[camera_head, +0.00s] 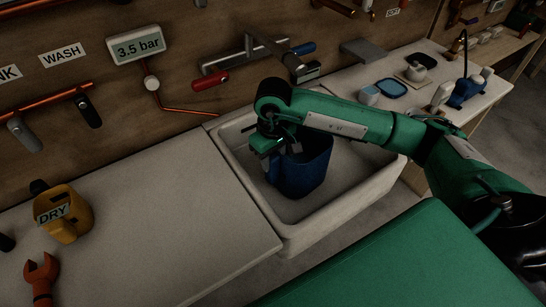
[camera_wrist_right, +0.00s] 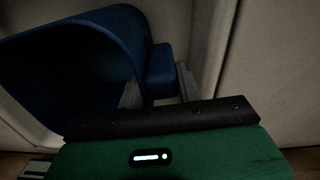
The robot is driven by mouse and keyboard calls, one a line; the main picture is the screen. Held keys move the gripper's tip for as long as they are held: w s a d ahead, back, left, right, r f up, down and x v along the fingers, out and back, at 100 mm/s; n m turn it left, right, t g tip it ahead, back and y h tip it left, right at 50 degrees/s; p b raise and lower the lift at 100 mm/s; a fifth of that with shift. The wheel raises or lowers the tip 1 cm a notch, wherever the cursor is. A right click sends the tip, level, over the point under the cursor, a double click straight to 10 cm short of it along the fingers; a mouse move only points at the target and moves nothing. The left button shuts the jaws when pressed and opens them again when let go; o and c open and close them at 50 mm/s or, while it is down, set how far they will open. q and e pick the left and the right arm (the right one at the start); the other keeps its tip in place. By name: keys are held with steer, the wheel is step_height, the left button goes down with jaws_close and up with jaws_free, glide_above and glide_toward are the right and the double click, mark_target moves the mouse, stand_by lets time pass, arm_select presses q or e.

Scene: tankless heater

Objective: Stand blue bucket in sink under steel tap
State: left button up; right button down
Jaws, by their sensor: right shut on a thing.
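The blue bucket (camera_head: 308,172) is inside the pale sink (camera_head: 287,232), looking roughly upright. I cannot tell whether its base touches the sink floor. My right gripper (camera_head: 272,146) is at the bucket's left rim and hides part of it. In the right wrist view the blue bucket (camera_wrist_right: 75,65) fills the left side, and my right gripper (camera_wrist_right: 160,85) is shut on a blue block-like grip on its side. The steel tap (camera_head: 262,48) is on the wall behind the sink, with its spout above the back edge. My left gripper is out of view.
A red handle (camera_head: 211,81) and a blue handle (camera_head: 303,48) flank the tap. The right counter holds a blue tray (camera_head: 391,88) and other small items.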

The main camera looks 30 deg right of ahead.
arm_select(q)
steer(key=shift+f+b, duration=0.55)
arm_select(e)
steer(key=shift+s+d+f, duration=0.1)
steer(key=shift+f, duration=0.35)
steer(key=c, duration=0.9)
jaws_free()
steer(key=shift+f, duration=0.1)
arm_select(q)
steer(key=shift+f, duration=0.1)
arm_select(e)
steer(key=shift+o, duration=0.2)
steer(key=shift+d+f, duration=0.1)
steer(key=shift+a+r+b, duration=0.2)
steer(key=shift+r+b, duration=0.1)
steer(key=shift+r, duration=0.15)
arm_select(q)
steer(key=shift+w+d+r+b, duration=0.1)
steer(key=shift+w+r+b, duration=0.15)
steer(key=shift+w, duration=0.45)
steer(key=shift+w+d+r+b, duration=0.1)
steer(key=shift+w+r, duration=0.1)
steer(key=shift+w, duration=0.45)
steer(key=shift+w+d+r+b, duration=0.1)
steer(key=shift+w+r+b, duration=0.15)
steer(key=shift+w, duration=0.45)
arm_select(e)
step_height(320, 180, up, 14)
steer(key=shift+d+f, duration=0.25)
steer(key=shift+s, duration=0.1)
